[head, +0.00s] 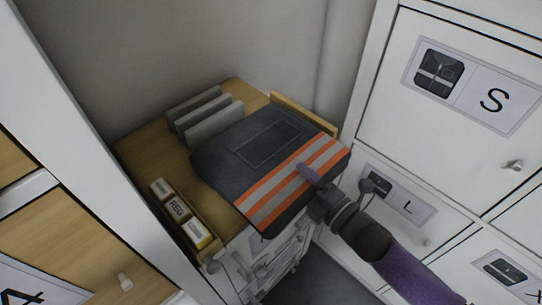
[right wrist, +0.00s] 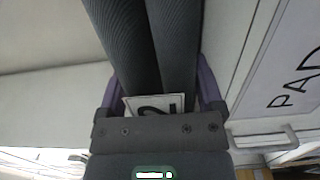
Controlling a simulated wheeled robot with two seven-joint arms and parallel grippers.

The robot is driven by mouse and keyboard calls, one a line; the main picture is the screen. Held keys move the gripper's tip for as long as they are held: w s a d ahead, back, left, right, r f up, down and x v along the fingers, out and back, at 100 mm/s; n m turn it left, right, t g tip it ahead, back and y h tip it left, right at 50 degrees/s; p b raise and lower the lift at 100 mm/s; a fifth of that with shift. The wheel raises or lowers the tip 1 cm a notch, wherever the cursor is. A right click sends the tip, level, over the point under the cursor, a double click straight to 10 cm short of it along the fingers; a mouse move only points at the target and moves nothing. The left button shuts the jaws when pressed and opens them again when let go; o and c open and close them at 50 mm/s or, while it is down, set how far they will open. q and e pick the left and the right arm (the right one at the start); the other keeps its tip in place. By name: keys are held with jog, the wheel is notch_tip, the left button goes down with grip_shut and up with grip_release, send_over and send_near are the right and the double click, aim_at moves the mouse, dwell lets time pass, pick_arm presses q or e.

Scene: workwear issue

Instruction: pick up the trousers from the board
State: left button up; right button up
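The trousers (head: 245,150) are a folded dark grey bundle with orange and light grey bands across the near right end. They lie over the right part of the wooden board (head: 140,150) and jut past its near right edge; I cannot tell if they touch it. My right gripper (head: 308,174) is at the banded end, one finger on top and the other hidden below. In the right wrist view the layered dark cloth (right wrist: 150,45) fills the space between the purple fingers (right wrist: 157,95), with a white tag at the palm. My left gripper is out of view.
Grey upright dividers (head: 205,115) stand at the board's back, and small labelled blocks (head: 177,208) line its front left. White lockers marked S (head: 495,100) and L stand close on the right. A white post (head: 90,150) rises at left.

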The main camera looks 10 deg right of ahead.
grip_shut()
dwell(0.3)
